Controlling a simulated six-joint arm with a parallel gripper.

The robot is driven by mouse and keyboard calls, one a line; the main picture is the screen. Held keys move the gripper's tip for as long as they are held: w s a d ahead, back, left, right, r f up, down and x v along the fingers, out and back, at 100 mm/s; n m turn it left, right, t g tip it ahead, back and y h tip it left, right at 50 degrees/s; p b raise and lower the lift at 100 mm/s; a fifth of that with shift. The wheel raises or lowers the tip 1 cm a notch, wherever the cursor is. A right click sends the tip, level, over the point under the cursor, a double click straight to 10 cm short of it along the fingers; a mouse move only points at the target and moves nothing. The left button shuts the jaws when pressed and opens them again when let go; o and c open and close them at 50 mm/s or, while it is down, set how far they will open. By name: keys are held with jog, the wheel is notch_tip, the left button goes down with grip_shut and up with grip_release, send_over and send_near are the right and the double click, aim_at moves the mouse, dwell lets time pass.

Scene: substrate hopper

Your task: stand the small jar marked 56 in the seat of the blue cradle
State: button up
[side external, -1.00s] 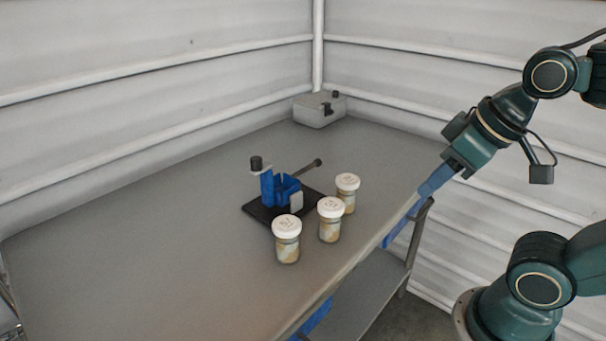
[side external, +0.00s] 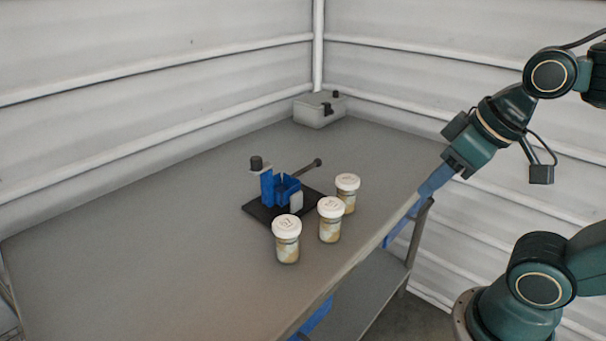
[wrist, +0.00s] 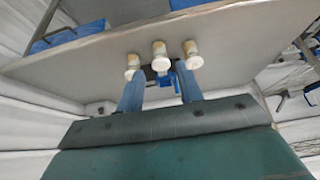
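Three small jars with white lids stand upright on the table: a left jar (side external: 287,242), a middle jar (side external: 330,222) and a right jar (side external: 347,194). The lid marks are too small to read surely, so I cannot tell which is 56. The blue cradle (side external: 288,190) sits on a dark base plate just behind the jars; its seat holds no jar that I can see. It shows partly in the wrist view (wrist: 167,80). My gripper (side external: 426,192) is over the table's right edge, apart from the jars. In the wrist view its blue fingers (wrist: 160,74) are spread with nothing held.
A dark-ended rod (side external: 309,168) and a black knob (side external: 256,163) rise by the cradle. A grey box (side external: 319,109) stands in the far corner against the walls. The left part of the table (side external: 130,260) is clear.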

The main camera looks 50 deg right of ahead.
jog(key=shift+o, duration=0.2)
jog(key=o, duration=0.7)
jog(key=w+f+m+g, duration=0.1)
jog(key=w+f+m, duration=0.1)
jog(key=w+m, duration=0.4)
jog(key=w+d+f+m+g, duration=0.1)
jog(key=w+f+m+g, duration=0.1)
jog(key=w+m, duration=0.5)
jog(key=w+d+f+m+g, duration=0.1)
jog(key=w+f+m+g, duration=0.1)
jog(key=w+m, duration=0.5)
jog(key=shift+w+f+m, duration=0.1)
jog(key=shift+f+m, duration=0.25)
jog(key=shift+m, duration=0.85)
jog(key=shift+f+m, duration=0.35)
jog(key=shift+m, duration=0.85)
jog(key=shift+w+f+m+g, duration=0.3)
jog(key=shift+w+f+m, duration=0.2)
jog(key=shift+m, duration=0.2)
